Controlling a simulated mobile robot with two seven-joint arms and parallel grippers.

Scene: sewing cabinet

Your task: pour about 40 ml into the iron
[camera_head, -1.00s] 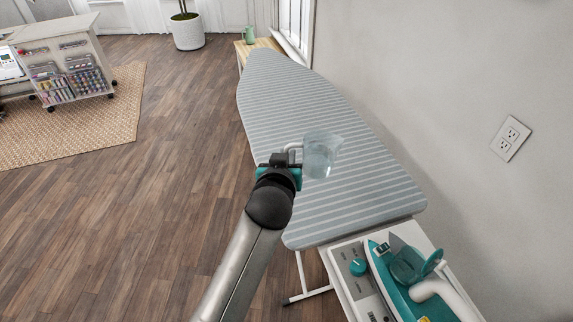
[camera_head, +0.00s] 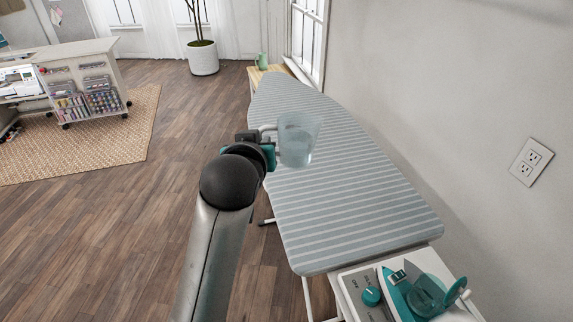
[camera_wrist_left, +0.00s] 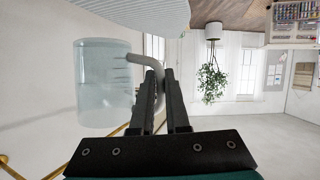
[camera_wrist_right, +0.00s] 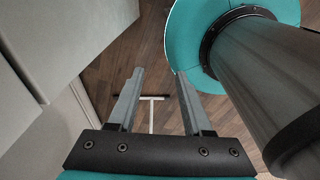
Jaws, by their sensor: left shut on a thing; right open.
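A clear measuring jug (camera_head: 298,142) with pale liquid in it hangs above the ironing board. My left gripper (camera_head: 262,138) is shut on its handle, and the jug looks roughly upright in the head view. The left wrist view shows the jug (camera_wrist_left: 104,85) with its scale marks and the handle between my left fingers (camera_wrist_left: 160,90). The teal and white iron (camera_head: 425,295) sits at the bottom right, cut by the picture's edge, with a clear teal part on it. My right gripper (camera_wrist_right: 160,100) is open and empty over the floor.
The striped ironing board (camera_head: 350,200) runs along the wall, with a panel with a teal knob (camera_head: 371,296) at its near end. A green pitcher (camera_head: 262,61) stands at the far end. A sewing cabinet (camera_head: 85,85) stands far left.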

